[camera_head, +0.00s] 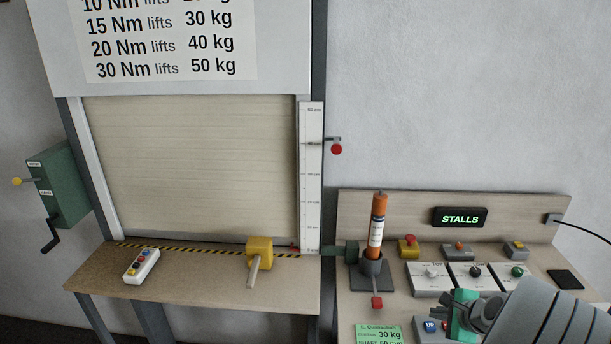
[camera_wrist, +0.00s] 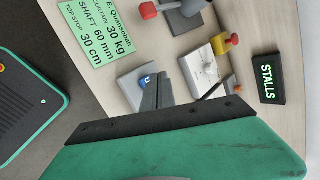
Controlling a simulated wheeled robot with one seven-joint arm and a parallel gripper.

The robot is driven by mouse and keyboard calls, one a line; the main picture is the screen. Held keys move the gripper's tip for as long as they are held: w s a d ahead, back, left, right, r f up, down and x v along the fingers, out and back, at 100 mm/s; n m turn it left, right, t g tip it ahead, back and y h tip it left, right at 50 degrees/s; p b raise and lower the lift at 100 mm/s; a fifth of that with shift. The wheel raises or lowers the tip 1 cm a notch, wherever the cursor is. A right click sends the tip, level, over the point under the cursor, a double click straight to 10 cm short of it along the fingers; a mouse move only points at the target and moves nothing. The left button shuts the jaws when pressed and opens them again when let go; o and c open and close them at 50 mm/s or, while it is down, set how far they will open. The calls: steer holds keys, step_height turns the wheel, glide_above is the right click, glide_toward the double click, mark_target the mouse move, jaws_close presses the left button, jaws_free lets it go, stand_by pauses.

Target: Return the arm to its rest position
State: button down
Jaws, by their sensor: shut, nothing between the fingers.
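My gripper (camera_head: 452,312) is at the bottom right of the head view, over the front of the right-hand bench. Part of my arm covers the bench's right corner. In the wrist view the fingers of my gripper (camera_wrist: 158,80) are together with nothing between them. The fingertips appear beside a blue "UP" button (camera_wrist: 146,80), which also shows in the head view (camera_head: 430,326). I cannot tell the gap between fingertips and button. The rest position is not marked in view.
An orange cylinder (camera_head: 377,222) stands upright in a grey holder (camera_head: 372,272). A "STALLS" display (camera_head: 460,217), switches and a black phone-like slab (camera_head: 565,280) are on the right bench. A green card (camera_head: 379,334) lies in front. The left bench holds a button box (camera_head: 142,266) and yellow block (camera_head: 259,250).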

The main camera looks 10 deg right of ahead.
steer(key=s+a+f+n+g+y, duration=0.1)
steer(key=s+a+f+n+g, duration=0.2)
steer(key=s+n, duration=0.3)
steer(key=s+a+f+n+g+y, duration=0.1)
steer(key=s+a+f+n+g, duration=0.2)
steer(key=s, duration=0.6)
steer(key=s+a+r+n+g+h, duration=0.1)
steer(key=s+a+r+n+g, duration=0.1)
steer(key=a+r+n, duration=0.35)
steer(key=w+a+r+n+t, duration=0.2)
steer(key=w+a+r+n, duration=0.2)
steer(key=a, duration=0.5)
steer(key=w+a+r+n+t, duration=0.2)
steer(key=w+a+r+n, duration=0.2)
steer(key=a+r, duration=0.4)
steer(key=shift+w+a+r+h, duration=0.4)
steer(key=shift+w+a, duration=0.4)
steer(key=shift+w, duration=0.05)
steer(key=shift+n, duration=0.25)
